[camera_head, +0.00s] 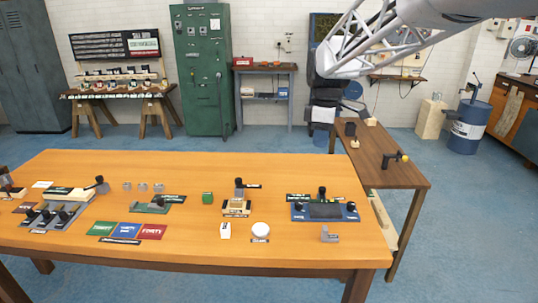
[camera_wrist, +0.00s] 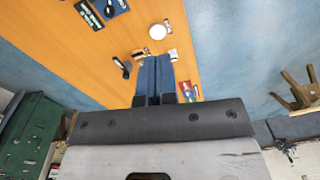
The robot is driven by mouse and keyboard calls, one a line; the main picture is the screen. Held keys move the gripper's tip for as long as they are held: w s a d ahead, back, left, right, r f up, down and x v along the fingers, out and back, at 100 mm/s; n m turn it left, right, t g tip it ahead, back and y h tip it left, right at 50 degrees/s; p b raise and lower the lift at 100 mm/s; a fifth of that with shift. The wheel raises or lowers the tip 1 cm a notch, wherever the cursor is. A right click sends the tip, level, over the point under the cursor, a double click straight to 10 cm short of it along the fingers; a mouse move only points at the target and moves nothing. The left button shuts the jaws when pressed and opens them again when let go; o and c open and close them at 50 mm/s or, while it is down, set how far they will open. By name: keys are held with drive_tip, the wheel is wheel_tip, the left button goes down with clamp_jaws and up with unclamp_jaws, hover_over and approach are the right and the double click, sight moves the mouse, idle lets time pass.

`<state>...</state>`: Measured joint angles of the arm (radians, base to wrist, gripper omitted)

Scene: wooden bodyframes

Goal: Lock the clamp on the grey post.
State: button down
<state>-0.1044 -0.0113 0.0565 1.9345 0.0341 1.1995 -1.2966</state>
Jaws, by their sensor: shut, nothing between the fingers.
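I cannot tell for sure which fixture is the clamp on the grey post. A small fixture with an upright black handle (camera_head: 239,187) on a light base stands mid-table. A black-handled lever (camera_head: 102,186) stands by the grey block at the left, and a small grey bracket (camera_head: 329,235) sits near the right front corner. My gripper (camera_wrist: 159,62) has blue fingers, shut and empty, pointing over the table in the wrist view. A black lever (camera_wrist: 124,67) shows just left of the fingers, apart from them. The fingers hide part of the tabletop.
A brown side table (camera_head: 383,178) with a yellow-tipped fixture stands right. The table's front right is mostly bare.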

drive_tip(key=w+a+f+n+g, duration=0.1)
drive_tip(key=w+a+f+n, duration=0.25)
drive_tip(key=w, duration=0.35)
drive_tip(key=w+a+f+n, duration=0.2)
drive_tip(key=w+a+n, duration=0.15)
drive_tip(key=w, duration=0.45)
drive_tip(key=w+a+f+n+g, duration=0.1)
drive_tip(key=w+a+f+n, duration=0.2)
drive_tip(key=w, duration=0.4)
drive_tip(key=w+a+f+n+g, duration=0.2)
drive_tip(key=w+a+f+n, duration=0.7)
drive_tip(key=w+f, duration=0.4)
drive_tip(key=shift+w+f+n, duration=0.4)
drive_tip(key=shift+f+n, duration=0.05)
drive_tip(key=shift+n, duration=0.15)
drive_tip(key=shift+f, duration=0.1)
drive_tip(key=x, duration=1)
drive_tip(key=shift+s+d, duration=0.1)
drive_tip(key=shift+s, duration=1.95)
